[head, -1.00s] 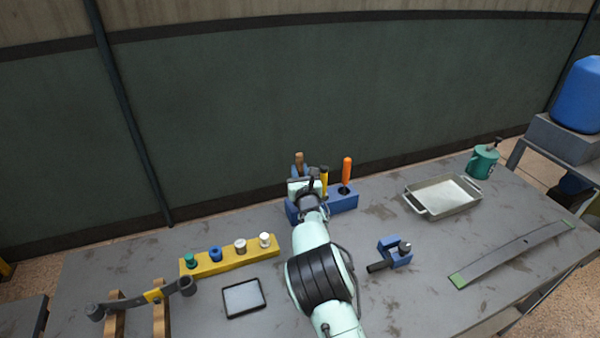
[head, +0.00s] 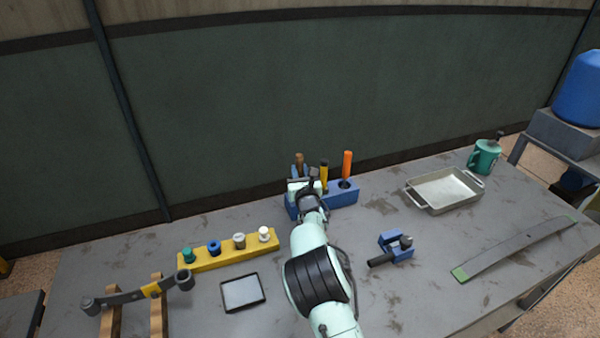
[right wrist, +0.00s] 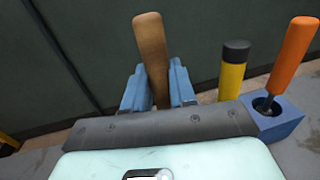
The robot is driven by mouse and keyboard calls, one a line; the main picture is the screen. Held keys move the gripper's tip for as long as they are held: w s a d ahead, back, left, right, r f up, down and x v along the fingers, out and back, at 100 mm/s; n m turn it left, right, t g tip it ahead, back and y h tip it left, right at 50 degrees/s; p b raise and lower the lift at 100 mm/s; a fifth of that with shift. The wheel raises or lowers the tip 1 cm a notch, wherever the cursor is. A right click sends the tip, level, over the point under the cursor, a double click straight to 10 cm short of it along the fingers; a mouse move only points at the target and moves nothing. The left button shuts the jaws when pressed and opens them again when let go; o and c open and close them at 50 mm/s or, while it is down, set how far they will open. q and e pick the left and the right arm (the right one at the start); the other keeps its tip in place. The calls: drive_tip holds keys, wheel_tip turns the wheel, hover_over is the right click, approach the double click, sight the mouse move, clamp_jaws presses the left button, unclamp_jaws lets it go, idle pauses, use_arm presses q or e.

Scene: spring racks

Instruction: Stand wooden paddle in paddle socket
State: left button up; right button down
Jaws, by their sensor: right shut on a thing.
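The wooden paddle (right wrist: 151,55) is a brown handle standing up, leaning slightly, between the fingers of my right gripper (right wrist: 158,88). Its top also shows in the head view (head: 299,159). My right gripper also shows in the head view (head: 304,175), shut on the paddle at the left part of the blue rack (head: 340,198). The paddle's lower end and the socket under it are hidden by the gripper, so I cannot tell how deep it sits. My left gripper is out of view.
In the rack, a yellow tool with a black top (right wrist: 232,70) and an orange-handled tool (right wrist: 292,52) stand right of the paddle. A yellow block with several plugs (head: 228,257), a black-framed tray (head: 243,292), a blue clamp (head: 396,247) and a metal pan (head: 444,190) are around.

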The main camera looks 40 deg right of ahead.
drive_tip(key=c, duration=0.8)
unclamp_jaws()
drive_tip(key=shift+c, duration=0.2)
drive_tip(key=v, duration=1.3)
drive_tip(key=shift+s, duration=0.2)
drive_tip(key=shift+a, duration=0.1)
